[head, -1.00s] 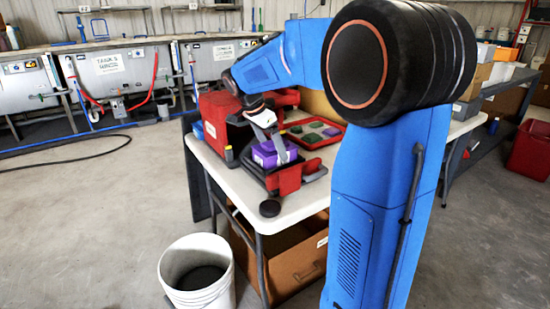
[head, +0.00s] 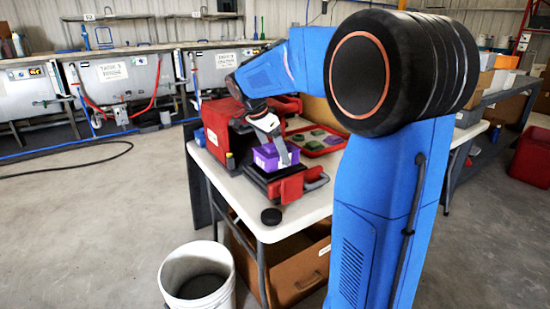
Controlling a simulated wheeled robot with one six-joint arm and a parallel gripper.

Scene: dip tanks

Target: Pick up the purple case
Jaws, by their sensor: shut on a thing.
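The purple case (head: 267,158) is on the white table, at the black and red holder (head: 290,184) near the table's left front. My gripper (head: 281,158) reaches down to the case from above and is shut on it. One grey finger shows against the case's near right side; the other finger is hidden. I cannot tell whether the case touches the holder or hangs just above it.
A red box (head: 216,128) stands behind the case, and a red tray (head: 318,139) with green and grey pieces lies to the right. A black round thing (head: 271,216) lies at the table's front edge. A white bucket (head: 196,268) stands on the floor.

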